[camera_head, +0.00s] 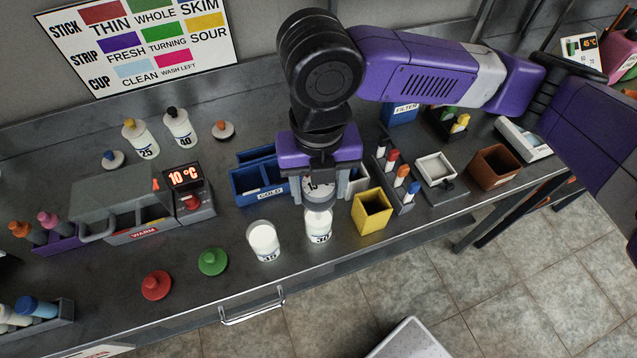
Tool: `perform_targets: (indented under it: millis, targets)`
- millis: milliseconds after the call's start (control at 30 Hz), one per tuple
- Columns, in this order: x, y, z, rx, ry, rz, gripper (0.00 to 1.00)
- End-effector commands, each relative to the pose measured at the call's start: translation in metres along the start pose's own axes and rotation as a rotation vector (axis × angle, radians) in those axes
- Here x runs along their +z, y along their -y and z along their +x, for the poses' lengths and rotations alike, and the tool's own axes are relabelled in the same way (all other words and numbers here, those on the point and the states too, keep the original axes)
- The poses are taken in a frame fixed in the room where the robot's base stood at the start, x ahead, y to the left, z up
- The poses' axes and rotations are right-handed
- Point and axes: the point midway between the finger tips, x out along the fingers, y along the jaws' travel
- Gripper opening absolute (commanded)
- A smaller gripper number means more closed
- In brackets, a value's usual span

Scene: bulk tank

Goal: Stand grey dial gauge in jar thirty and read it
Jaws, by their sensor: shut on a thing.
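My gripper (322,190) points straight down at the middle of the bench, above jar thirty. It is shut on the grey dial gauge (318,188), whose pale round face shows between the fingers. Jar thirty (319,227) is a clear jar of white liquid marked 30, standing upright near the bench's front edge. The gauge is over the jar's mouth or just behind it. The gripper hides most of the gauge, and I cannot tell whether its stem is inside the jar.
Jar 35 (264,241) stands close at left, and an open yellow box (371,211) close at right. The blue COLD bin (258,182) is behind left. A grey rack (401,187) of capped tubes is at right. Red (156,285) and green (213,261) lids lie front left.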

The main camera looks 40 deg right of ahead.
Motion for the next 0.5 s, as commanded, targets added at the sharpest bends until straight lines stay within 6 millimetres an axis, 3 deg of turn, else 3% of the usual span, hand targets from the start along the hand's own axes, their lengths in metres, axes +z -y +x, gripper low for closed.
perform_targets:
  millis: [500]
  targets:
    - [0.0,0.0,0.031,0.0,0.0,0.0,0.07]
